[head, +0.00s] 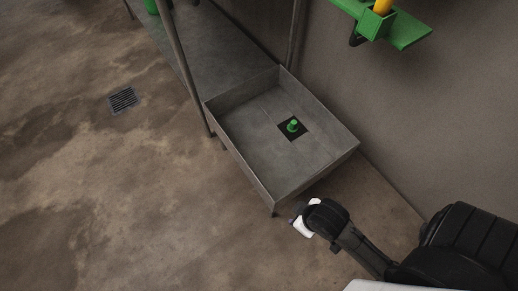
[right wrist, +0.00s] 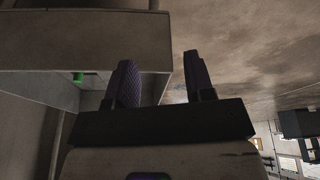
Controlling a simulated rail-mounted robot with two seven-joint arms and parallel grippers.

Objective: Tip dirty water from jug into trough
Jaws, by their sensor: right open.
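The trough (head: 237,163) is a grey metal open box on legs, in the middle of the head view. A small green piece (head: 292,125) stands on a dark square in its floor. I see no water in it. No jug can be made out for certain; a green object (head: 151,6) is cut off by the top edge. My right gripper (head: 303,223) is just outside the trough's near corner. In the right wrist view its two dark fingers (right wrist: 162,78) are apart with nothing between them, beside a grey wall. My left gripper is not in view.
A grey bench top (head: 205,45) with upright posts joins the trough's far side. A green wall shelf (head: 408,32) holds a yellow object (head: 382,6) at upper right. A floor grate (head: 122,100) lies at left.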

